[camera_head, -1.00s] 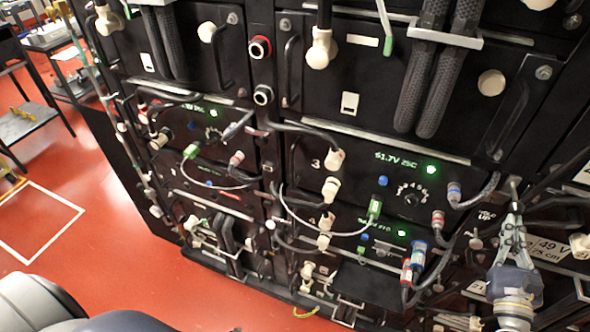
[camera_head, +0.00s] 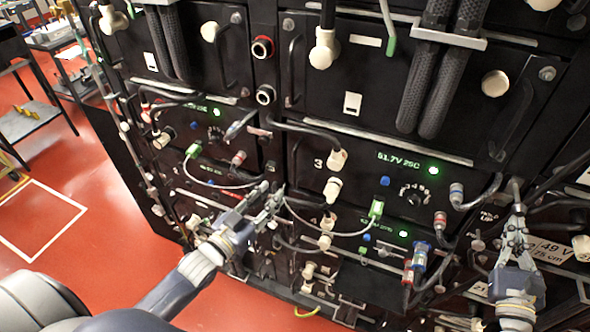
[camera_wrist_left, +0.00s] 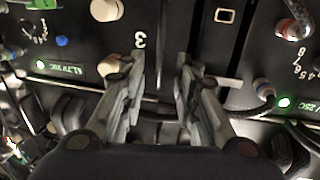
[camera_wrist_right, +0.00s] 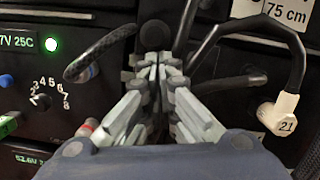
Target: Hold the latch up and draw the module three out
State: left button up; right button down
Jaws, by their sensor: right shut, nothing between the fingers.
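Module three (camera_head: 358,168) is the black front marked "3", with a green "51.7V 25C" readout, a lamp and a numbered dial. It sits flush among the others in the head view. My left gripper (camera_head: 272,196) is open and empty in front of the post at its left edge. In the left wrist view, a dark vertical strip beside the "3" (camera_wrist_left: 140,41) lies between the open fingers. My right gripper (camera_head: 514,218) is shut and empty at the module's right side, just below a dark knobbed piece (camera_wrist_right: 155,35) that looks like the latch. Contact there is unclear.
Cream plugs (camera_head: 337,159) stick out at module three's left. A thin cable loops across its lower front to a green plug (camera_head: 376,209). Grey-ended cables (camera_head: 457,194) hang at its right. A plug tagged 21 (camera_wrist_right: 281,114) hangs right of my right gripper. Red floor (camera_head: 70,180) is open at left.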

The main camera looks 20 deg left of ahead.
dwell(0.3)
pick_arm(q)
send_over(295, 187)
jog(key=shift+w+a, duration=0.15)
jog(key=shift+w, duration=0.2)
dwell(0.3)
grip_shut()
